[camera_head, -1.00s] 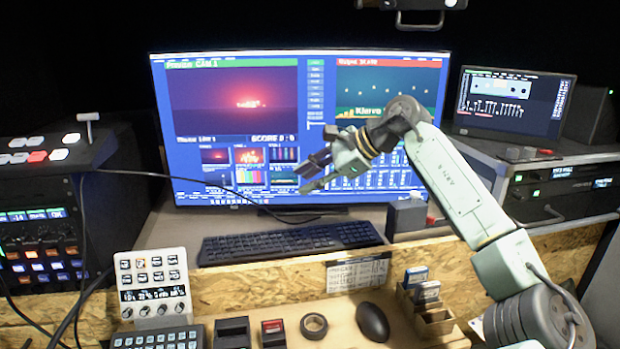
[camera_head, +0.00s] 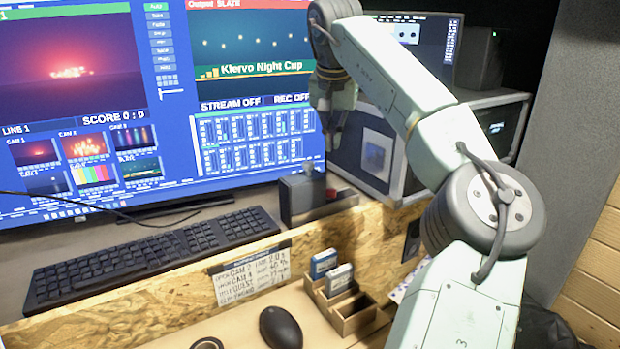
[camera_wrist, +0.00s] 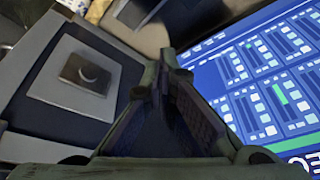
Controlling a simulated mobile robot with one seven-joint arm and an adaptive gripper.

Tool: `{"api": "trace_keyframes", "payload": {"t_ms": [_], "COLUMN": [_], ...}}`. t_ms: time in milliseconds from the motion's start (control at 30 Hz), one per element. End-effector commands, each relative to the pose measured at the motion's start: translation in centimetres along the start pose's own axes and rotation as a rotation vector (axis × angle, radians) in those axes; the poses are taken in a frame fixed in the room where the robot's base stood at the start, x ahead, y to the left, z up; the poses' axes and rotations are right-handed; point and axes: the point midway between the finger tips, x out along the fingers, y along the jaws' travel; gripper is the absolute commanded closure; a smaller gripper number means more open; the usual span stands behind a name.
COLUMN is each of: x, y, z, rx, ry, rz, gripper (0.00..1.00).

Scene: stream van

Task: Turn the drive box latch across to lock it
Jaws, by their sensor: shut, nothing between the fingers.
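A small dark grey box (camera_head: 318,197), which looks like the drive box, stands on the desk by the monitor's lower right corner. A small knob-like part, perhaps its latch (camera_head: 308,170), shows on top; its turn position is too small to tell. My gripper (camera_head: 328,143) points down above and slightly right of this box, apart from it, beside the monitor. In the wrist view my gripper (camera_wrist: 162,85) has its fingers together and empty. A dark grey shape at that view's top edge may be the same box (camera_wrist: 137,12).
The monitor (camera_head: 255,135) stands close on the left. An equipment case (camera_head: 400,185) stands on the right, with a pale plate (camera_head: 376,152) on its side bearing a darker square. A keyboard (camera_head: 150,255), a wooden ledge (camera_head: 170,290) and a card holder (camera_head: 352,318) are nearer.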

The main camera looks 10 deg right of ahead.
Motion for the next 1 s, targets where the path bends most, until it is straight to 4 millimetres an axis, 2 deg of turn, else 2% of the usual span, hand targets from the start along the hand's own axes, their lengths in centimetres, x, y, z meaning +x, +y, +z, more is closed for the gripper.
{"api": "trace_keyframes", "payload": {"t_ms": [33, 100, 267, 667, 800, 1000], "x": [-0.2, -0.2, 1.4, 9.7, 9.0, 8.4], "y": [1.1, 1.8, 1.9, 2.1, 2.2, 2.1], "z": [-0.1, -0.2, -0.2, -0.3, 1.5, 3.1], "rx": [-0.008, -0.020, -0.024, -0.023, -0.024, -0.023], "ry": [0.007, 0.008, 0.004, 0.003, 0.008, 0.007], "rz": [0.024, 0.040, 0.042, 0.039, 0.038, 0.039], "gripper": [1.00, 1.00, 1.00, 1.00, 1.00, 1.00]}}
